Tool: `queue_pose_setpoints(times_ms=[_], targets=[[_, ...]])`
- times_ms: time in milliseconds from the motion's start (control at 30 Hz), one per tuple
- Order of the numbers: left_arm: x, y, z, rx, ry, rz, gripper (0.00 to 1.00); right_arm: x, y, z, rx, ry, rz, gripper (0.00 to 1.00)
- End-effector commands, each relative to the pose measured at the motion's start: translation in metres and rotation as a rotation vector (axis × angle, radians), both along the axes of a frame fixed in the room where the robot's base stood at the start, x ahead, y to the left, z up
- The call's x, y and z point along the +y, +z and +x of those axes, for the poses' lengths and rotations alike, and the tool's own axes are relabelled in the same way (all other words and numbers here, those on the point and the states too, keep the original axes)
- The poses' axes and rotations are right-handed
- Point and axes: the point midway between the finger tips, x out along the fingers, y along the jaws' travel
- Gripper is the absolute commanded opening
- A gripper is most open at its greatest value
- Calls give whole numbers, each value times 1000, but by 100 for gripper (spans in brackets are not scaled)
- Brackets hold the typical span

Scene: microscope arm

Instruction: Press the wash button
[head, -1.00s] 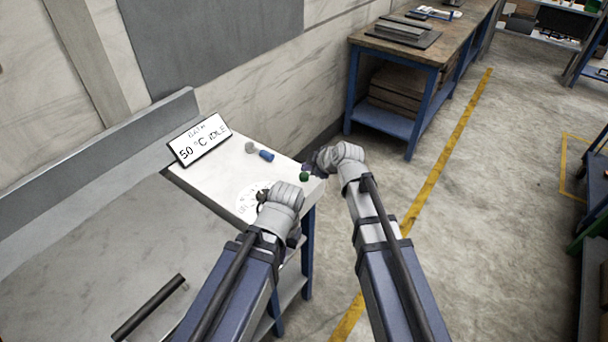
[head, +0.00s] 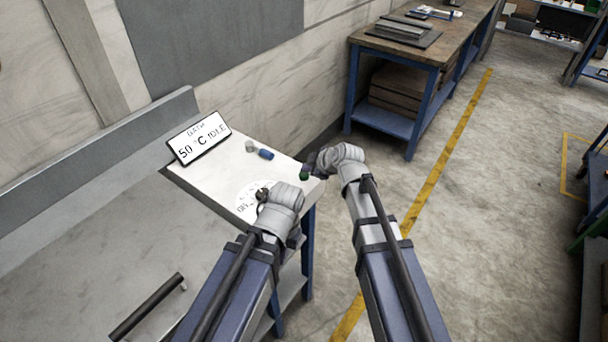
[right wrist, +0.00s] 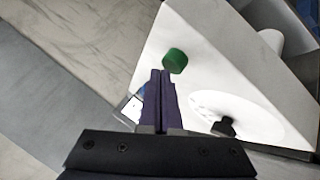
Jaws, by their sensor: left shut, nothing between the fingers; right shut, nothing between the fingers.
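A green round button (head: 304,176) stands near the right corner of the white panel (head: 222,178); I cannot read a label on it. My right gripper (head: 310,163) is shut and empty beside the button. In the right wrist view, the shut fingertips (right wrist: 163,74) lie just below the green button (right wrist: 175,60) in the picture; I cannot tell whether they touch. My left gripper (head: 294,238) is shut and mostly hidden behind its own wrist, near the panel's front edge. A sign (head: 199,137) on the panel reads "BATH 50 °C IDLE".
A blue cylinder (head: 266,155) and a grey round knob (head: 250,146) sit farther back on the panel. A white dial (head: 243,205) with a dark knob (head: 262,194) is partly covered by my left wrist. A wooden workbench (head: 420,45) stands beyond; open floor lies right.

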Motion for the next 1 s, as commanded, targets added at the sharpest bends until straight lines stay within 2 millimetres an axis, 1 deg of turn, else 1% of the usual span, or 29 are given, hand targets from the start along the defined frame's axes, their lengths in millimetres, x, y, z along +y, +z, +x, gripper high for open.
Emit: queue_pose_setpoints(times_ms=[333,1000], targets=[[0,0,0,0,0,0,0,0,0,0,0,0,0,0],[0,-8,0,0,0,0,0,0,-8,0,0,0,0,0]])
